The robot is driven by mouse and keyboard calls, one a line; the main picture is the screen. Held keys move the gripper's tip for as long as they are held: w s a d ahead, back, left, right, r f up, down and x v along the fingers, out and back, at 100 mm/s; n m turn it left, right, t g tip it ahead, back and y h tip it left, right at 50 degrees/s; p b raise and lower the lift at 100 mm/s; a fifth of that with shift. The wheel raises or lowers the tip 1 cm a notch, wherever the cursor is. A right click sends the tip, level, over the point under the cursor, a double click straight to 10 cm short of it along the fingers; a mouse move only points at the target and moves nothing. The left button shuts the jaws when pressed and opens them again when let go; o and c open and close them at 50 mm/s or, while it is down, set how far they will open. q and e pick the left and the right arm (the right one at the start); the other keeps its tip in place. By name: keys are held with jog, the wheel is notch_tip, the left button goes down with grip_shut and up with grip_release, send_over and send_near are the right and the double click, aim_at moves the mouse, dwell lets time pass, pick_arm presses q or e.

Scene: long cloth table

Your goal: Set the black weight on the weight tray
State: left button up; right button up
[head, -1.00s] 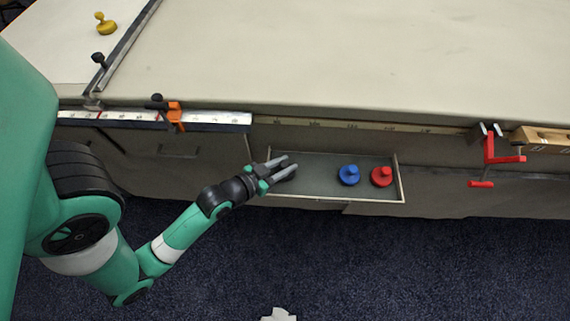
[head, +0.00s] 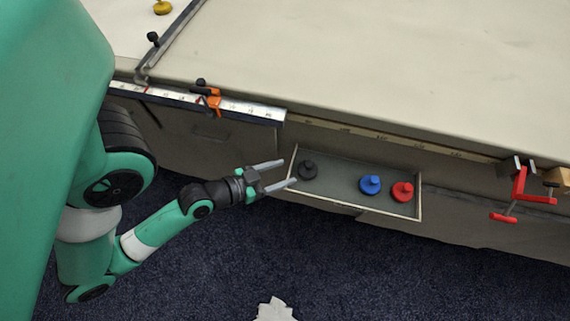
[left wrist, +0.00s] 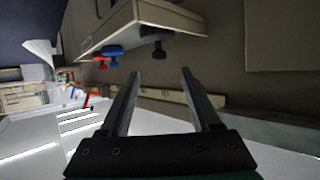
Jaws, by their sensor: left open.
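The black weight (head: 308,169) stands in the left end of the open drawer (head: 345,206). A blue weight (head: 370,185) and a red weight (head: 402,192) stand in its right half. My left gripper (head: 289,171) is open and empty at the drawer's left end, its fingertips pointing at the black weight with a small gap. In the left wrist view, the black weight (left wrist: 159,50) shows beyond and between the open fingers (left wrist: 160,71). I cannot make out a separate weight tray. My right gripper is out of view.
A yellow weight (head: 162,7) stands on the table (head: 380,70) at the far left, beyond a metal rail (head: 175,38). An orange clamp (head: 210,101) sits on the ruler edge. A red clamp (head: 518,185) hangs at the right. The middle tabletop is clear.

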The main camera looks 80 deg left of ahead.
pick_arm(q)
jog(key=shift+v, duration=1)
jog(key=shift+w+r, duration=0.1)
jog(key=w+r+m+t+h, duration=0.3)
jog(key=w+r+m+t, duration=0.35)
jog(key=w+r, duration=1.45)
jog(key=d+r+t+h, duration=0.1)
jog(key=d+r+t, duration=0.2)
jog(key=r, duration=0.8)
jog(key=d+r+t+h, duration=0.2)
jog(key=d+r, duration=0.3)
jog(key=r, duration=0.6)
jog(key=d+r+t+h, duration=0.1)
jog(key=d+r+t, duration=0.3)
jog(key=r, duration=0.7)
jog(key=shift+s+h, duration=0.25)
jog(key=shift+h, duration=0.15)
